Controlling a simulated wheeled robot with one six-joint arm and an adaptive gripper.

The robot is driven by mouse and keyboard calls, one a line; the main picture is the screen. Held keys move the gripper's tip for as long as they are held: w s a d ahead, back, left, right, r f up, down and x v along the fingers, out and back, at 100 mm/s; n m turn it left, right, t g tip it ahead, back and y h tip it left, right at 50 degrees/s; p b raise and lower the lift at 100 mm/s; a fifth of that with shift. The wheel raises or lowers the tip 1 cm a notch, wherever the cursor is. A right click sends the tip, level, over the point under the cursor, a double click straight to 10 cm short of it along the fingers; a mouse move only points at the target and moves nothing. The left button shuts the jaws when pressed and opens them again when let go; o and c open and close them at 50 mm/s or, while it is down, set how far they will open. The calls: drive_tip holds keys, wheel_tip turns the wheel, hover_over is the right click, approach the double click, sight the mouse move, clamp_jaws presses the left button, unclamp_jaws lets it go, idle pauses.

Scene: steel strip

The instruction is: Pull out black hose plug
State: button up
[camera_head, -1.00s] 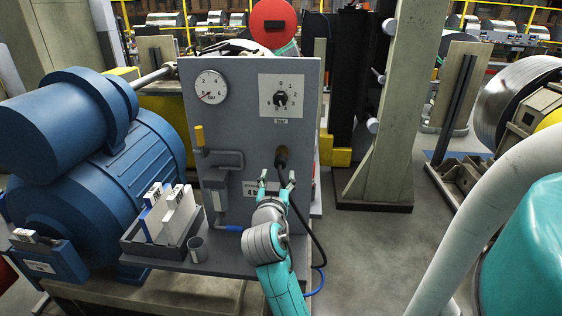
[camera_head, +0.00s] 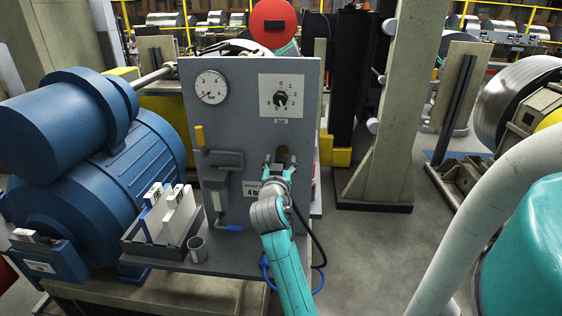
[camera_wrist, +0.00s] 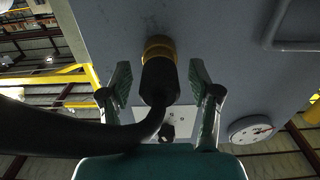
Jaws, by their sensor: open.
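The black hose plug (camera_wrist: 160,82) sits in a brass socket (camera_wrist: 158,46) on the grey panel (camera_head: 240,110). Its thick black hose (camera_wrist: 70,138) bends away to the left in the wrist view. My gripper (camera_wrist: 160,75) is open, with one finger on each side of the plug and a visible gap to it on both sides. In the head view my gripper (camera_head: 279,161) is at the panel's lower right and largely hides the plug. The hose (camera_head: 312,235) hangs down to the right of my arm there.
A gauge (camera_head: 209,87) and a rotary dial (camera_head: 281,99) are above on the panel. A yellow-handled valve lever (camera_head: 199,136) and piping are left of my gripper.

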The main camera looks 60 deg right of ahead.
drive_tip(key=shift+w+d, duration=0.15)
drive_tip(key=shift+d, duration=0.25)
drive_tip(key=shift+c, duration=0.2)
idle(0.6)
clamp_jaws()
drive_tip(key=shift+a, duration=0.1)
drive_tip(key=shift+v, duration=2.95)
drive_tip(key=v, duration=0.9)
